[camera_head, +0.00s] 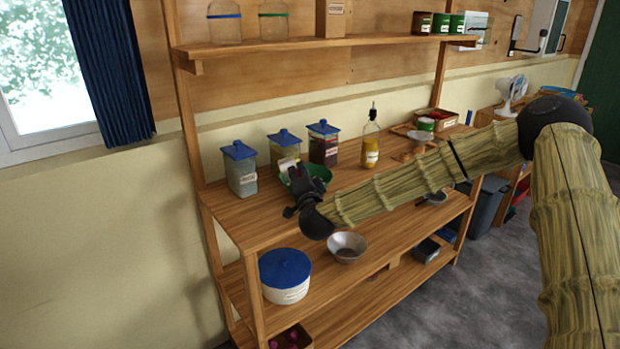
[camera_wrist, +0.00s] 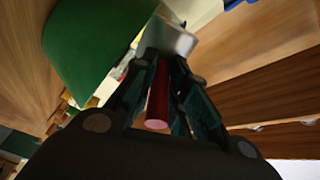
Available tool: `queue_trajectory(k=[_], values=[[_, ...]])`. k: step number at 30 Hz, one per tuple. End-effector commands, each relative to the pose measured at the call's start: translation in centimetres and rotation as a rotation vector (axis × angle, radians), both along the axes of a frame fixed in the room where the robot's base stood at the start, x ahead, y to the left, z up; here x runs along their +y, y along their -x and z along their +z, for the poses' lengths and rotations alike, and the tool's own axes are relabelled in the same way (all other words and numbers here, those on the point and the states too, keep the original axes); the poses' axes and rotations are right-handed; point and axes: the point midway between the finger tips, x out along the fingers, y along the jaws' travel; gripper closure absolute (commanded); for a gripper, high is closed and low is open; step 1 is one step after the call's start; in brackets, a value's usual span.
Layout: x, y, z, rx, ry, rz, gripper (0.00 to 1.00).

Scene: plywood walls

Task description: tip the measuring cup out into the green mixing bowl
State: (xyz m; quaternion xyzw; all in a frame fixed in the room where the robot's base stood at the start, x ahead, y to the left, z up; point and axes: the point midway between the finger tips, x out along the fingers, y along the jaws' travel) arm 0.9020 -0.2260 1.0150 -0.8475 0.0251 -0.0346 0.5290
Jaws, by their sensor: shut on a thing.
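The green mixing bowl (camera_head: 322,172) stands on the upper work surface of the wooden bench, partly hidden behind my gripper (camera_head: 297,182). In the wrist view the bowl (camera_wrist: 85,45) fills the upper left, close beside the fingers. My gripper (camera_wrist: 158,75) is shut on the measuring cup (camera_wrist: 172,36), a pale cup with a red handle between the fingers. In the head view the cup (camera_head: 288,164) is a small pale shape above the bowl's left side. Its tilt and contents cannot be told.
Blue-lidded jars (camera_head: 240,170) stand left of and behind the bowl. A bottle of yellow liquid (camera_head: 371,145) stands to the right. A metal bowl (camera_head: 347,246) and a white pot with a blue lid (camera_head: 285,275) are on the shelf below. An upper shelf (camera_head: 320,44) runs overhead.

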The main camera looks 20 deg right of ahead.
Motion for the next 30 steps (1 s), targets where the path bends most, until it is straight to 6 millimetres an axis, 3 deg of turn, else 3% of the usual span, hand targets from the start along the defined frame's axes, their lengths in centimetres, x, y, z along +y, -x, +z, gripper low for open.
queue_trajectory(k=[9, 24, 30], values=[[1.4, -0.3, 1.9, 0.015, 0.187, 0.008, 1.00], [2.0, -0.4, 1.3, 0.040, 0.497, 0.010, 1.00], [2.5, -0.4, 2.3, 0.050, 0.602, 0.012, 1.00]])
